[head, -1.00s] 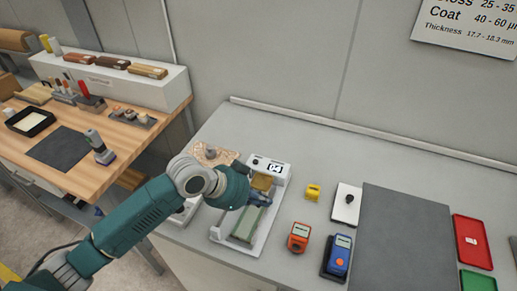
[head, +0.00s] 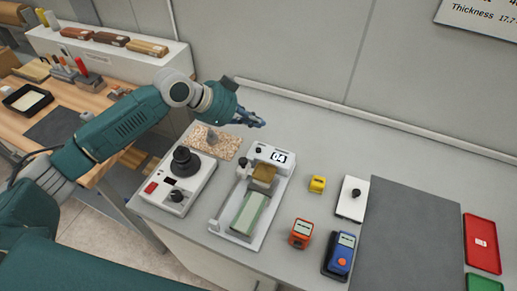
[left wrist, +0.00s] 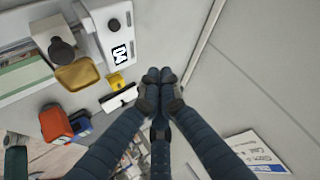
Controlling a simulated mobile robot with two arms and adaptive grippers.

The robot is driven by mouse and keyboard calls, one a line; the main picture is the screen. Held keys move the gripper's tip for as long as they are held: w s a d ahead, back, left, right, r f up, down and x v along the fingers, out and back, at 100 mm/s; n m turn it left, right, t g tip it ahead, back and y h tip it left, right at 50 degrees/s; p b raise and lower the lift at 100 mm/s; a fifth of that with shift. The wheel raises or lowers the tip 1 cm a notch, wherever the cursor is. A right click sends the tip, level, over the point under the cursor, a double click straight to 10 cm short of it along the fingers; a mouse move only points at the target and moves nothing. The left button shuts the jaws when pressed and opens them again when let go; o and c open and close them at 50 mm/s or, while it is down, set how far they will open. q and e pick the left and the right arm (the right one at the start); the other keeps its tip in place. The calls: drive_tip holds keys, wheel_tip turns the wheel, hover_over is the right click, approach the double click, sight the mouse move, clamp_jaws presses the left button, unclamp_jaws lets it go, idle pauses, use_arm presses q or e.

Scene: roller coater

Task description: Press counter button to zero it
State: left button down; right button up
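The white coating device (head: 222,228) stands on the grey bench and carries a display (head: 278,157) that reads 04. A small dark round button (head: 259,149) sits left of the display. The button also shows in the left wrist view (left wrist: 114,24), near the display (left wrist: 119,53). My left gripper (head: 260,123) is above the bench behind the device, clear of the button. Its fingertips (left wrist: 159,75) are together in the left wrist view, with nothing seen between them. A green panel (head: 248,212) lies on the device. My right gripper is not in view.
A control box (head: 153,200) with a red switch and black knobs stands left of the device. A yellow block (head: 317,184), orange gauge (head: 301,233) and blue gauge (head: 340,256) stand to its right. Bare bench lies behind, before the wall.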

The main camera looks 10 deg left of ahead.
use_arm(q)
drive_tip(key=b, duration=0.6)
hover_over(256, 150)
wheel_tip(256, 150, down, 7)
drive_tip(key=shift+r, duration=0.2)
wheel_tip(256, 150, down, 2)
drive_tip(key=shift+b, duration=0.3)
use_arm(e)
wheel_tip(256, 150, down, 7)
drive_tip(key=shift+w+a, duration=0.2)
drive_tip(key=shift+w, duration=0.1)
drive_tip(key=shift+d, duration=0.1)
use_arm(q)
drive_tip(key=shift+f, duration=0.15)
drive_tip(key=shift+f, duration=0.3)
